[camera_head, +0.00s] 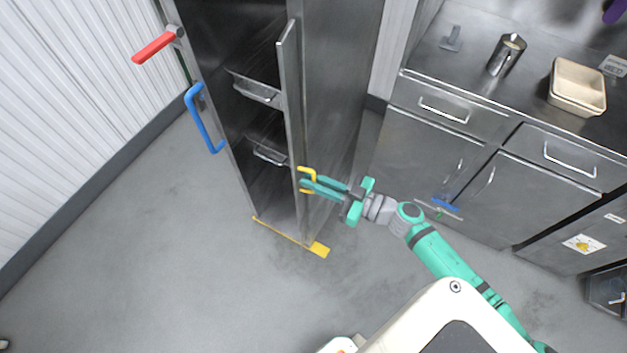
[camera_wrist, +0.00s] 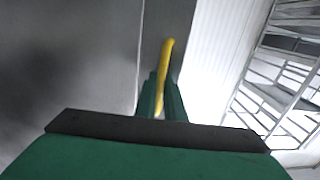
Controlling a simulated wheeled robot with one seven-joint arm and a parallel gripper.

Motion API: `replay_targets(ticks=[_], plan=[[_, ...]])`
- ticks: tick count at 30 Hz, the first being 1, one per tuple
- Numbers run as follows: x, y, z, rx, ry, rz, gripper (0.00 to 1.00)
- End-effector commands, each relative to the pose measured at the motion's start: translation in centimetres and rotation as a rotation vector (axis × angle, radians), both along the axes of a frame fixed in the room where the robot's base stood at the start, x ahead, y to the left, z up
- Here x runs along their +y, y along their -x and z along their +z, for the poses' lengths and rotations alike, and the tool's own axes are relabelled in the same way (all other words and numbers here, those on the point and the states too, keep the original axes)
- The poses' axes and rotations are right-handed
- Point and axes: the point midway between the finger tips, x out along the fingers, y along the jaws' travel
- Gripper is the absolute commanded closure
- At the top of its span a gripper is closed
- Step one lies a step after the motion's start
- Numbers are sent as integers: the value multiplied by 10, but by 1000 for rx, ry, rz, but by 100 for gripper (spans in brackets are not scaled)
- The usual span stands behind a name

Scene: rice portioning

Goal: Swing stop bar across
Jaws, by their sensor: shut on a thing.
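The stop bar looks to be the tall, narrow steel bar (camera_head: 289,90) standing upright at the right side of the open cabinet front. A yellow handle (camera_head: 308,170) sits low on it. My gripper (camera_head: 304,182) is shut on this yellow handle, reaching it from the right. In the wrist view, the yellow handle (camera_wrist: 167,50) rises between the green fingers (camera_wrist: 160,95), which hide its lower part. The bar stands to the side, so the cabinet opening left of it is uncovered.
Steel trays (camera_head: 257,90) sit inside the cabinet. A blue handle (camera_head: 203,120) and a red lever (camera_head: 154,47) are on its left side. A yellow strip (camera_head: 319,249) lies along the base. Steel drawers and cupboards (camera_head: 420,150) stand right. The floor in front is clear.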

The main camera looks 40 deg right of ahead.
Motion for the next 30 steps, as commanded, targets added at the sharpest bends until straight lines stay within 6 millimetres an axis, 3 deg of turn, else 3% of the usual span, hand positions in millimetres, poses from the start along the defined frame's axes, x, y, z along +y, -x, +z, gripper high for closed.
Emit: replay_targets(ticks=[20,30], plan=[[5,-1,-1,2,0,-58,100],[18,-3,1,-2,-5,-240,100]])
